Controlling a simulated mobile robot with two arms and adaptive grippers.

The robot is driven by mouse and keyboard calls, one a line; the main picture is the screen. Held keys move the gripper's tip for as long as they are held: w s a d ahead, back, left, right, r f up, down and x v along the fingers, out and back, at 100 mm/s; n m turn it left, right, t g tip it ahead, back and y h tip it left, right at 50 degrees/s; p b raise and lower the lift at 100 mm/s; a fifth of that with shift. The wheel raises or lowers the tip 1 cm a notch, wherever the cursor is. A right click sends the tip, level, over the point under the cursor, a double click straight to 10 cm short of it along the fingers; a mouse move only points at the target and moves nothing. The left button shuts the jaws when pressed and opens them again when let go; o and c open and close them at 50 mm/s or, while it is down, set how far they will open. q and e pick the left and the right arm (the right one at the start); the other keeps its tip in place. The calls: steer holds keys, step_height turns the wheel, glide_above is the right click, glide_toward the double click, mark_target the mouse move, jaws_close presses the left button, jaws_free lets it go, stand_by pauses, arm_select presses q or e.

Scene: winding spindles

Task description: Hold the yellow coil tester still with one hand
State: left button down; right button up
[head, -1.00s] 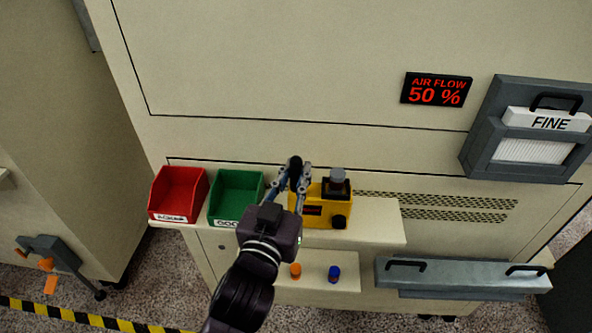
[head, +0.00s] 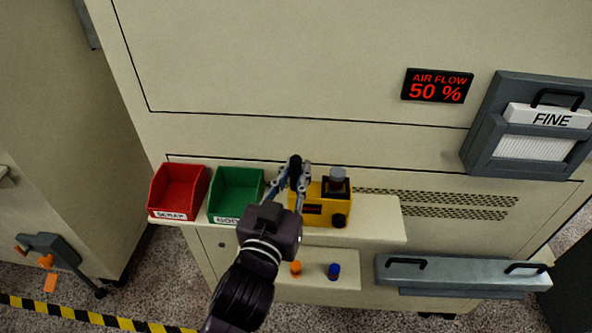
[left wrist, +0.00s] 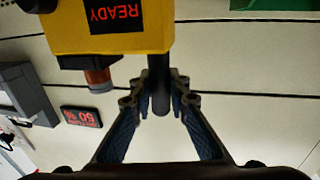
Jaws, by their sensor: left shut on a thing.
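The yellow coil tester (head: 326,212) stands upright on the shelf, right of the green bin. A grey-topped piece (head: 337,174) sits on its black top part. In the left wrist view the tester (left wrist: 120,38) appears upside down, with a red READY display (left wrist: 113,14) and a copper-brown coil (left wrist: 97,78) at its top part. A black upright handle (left wrist: 160,85) is at its side. My left gripper (head: 297,182) is shut on this handle; its fingers (left wrist: 160,105) flank the post in the left wrist view. My right gripper is not in view.
A red bin (head: 179,191) and a green bin (head: 236,194) stand left of the tester on the shelf (head: 378,222). The upper shelf is clear right of the tester.

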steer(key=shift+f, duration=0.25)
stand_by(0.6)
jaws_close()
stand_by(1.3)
